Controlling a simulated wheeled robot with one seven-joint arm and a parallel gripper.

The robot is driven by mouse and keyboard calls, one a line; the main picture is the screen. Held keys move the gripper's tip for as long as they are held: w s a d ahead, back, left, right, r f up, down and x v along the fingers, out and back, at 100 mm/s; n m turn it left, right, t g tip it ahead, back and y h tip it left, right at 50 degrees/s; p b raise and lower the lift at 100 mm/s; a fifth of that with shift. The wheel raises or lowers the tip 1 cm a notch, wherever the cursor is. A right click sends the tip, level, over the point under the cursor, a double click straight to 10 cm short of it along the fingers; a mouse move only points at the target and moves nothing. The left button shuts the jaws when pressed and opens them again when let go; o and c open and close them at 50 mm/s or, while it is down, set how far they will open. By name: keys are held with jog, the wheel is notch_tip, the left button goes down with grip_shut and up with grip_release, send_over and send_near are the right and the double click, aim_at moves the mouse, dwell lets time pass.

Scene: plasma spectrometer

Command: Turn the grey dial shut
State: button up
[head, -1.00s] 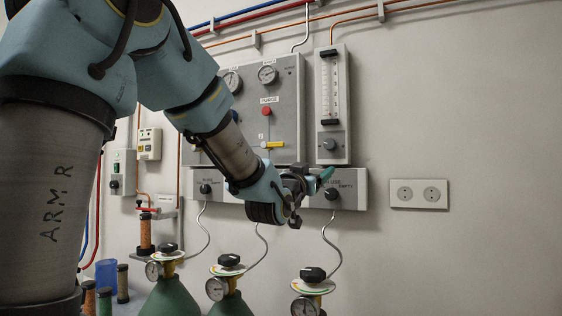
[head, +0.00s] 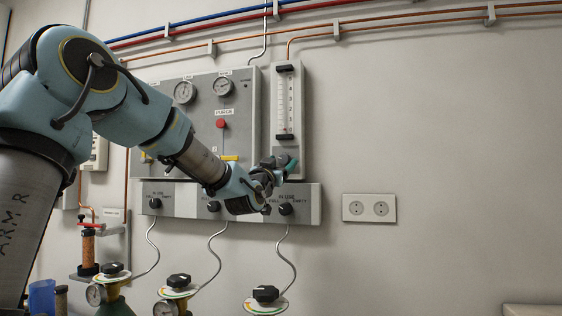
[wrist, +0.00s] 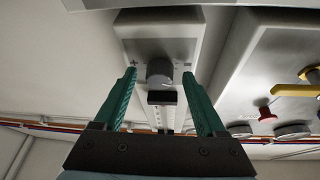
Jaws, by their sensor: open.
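The grey dial (wrist: 159,71) sits on the lower end of the white flowmeter panel, between a plus and a minus mark, in the wrist view. My gripper (wrist: 159,76) is open, with a teal finger on each side of the dial as seen there. I cannot tell whether the fingertips reach around it or stop short of it. A gap shows between the dial and each finger. In the head view, my gripper (head: 287,165) is at the bottom of the flowmeter panel (head: 301,115) and hides the dial.
The grey gauge panel (head: 245,120) with a red button (head: 221,123) and yellow handle (head: 230,157) is just left of the flowmeter. A knob box (head: 313,205) juts out below my gripper. Gas cylinders stand lower down. The wall right of the flowmeter is mostly clear.

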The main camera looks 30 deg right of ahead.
grip_shut()
dwell(0.7)
